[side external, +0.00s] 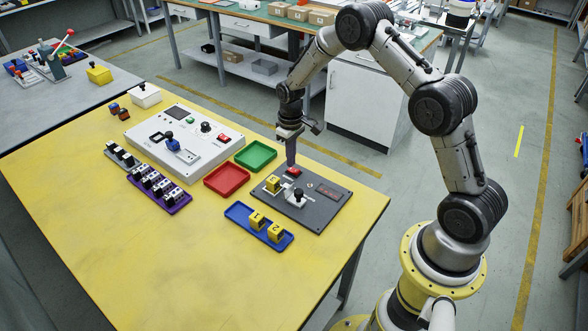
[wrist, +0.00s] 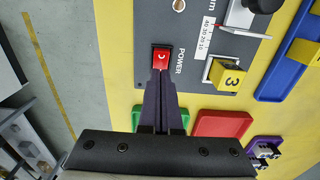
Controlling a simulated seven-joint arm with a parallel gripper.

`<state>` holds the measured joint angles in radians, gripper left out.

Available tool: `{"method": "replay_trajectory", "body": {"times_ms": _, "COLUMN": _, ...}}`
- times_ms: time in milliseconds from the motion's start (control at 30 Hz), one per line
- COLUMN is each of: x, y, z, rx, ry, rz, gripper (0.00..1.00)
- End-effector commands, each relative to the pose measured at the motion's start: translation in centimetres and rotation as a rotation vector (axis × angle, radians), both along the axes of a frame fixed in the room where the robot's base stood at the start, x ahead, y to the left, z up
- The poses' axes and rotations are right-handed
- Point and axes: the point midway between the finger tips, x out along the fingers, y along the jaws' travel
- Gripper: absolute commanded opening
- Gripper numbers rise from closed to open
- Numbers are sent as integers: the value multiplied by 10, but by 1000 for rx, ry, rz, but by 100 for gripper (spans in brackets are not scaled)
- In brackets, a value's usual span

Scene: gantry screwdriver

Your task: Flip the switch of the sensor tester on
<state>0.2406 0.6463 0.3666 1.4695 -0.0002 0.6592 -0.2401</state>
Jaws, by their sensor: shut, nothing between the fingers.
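The sensor tester is a dark grey panel (side external: 318,212) at the right part of the yellow table; it fills the upper middle of the wrist view (wrist: 128,35). Its red rocker switch (wrist: 162,58), beside the word POWER, sits in a black frame and bears a white mark. The switch also shows in the side view (side external: 294,171). My gripper (wrist: 160,76) is shut and empty, pointing down. Its fingertips are right at the edge of the switch; I cannot tell whether they touch it. The fingers hide the switch's near edge in the wrist view.
On the tester are a yellow block (side external: 272,184) and a black-knobbed slider (side external: 298,194). A blue tray (side external: 237,212) with yellow blocks, a red tray (side external: 227,180) and a green tray (side external: 256,155) lie beside it. A white panel (side external: 207,156) stands farther left. The table's front is clear.

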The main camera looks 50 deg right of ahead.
Motion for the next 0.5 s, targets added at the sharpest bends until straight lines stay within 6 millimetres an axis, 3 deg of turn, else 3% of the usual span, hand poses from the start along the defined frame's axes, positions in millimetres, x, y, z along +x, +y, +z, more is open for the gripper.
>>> {"method": "replay_trajectory", "body": {"times_ms": 500, "x": 0, "y": 0, "z": 39, "rx": 0, "ry": -1, "rz": 0, "gripper": 0}}
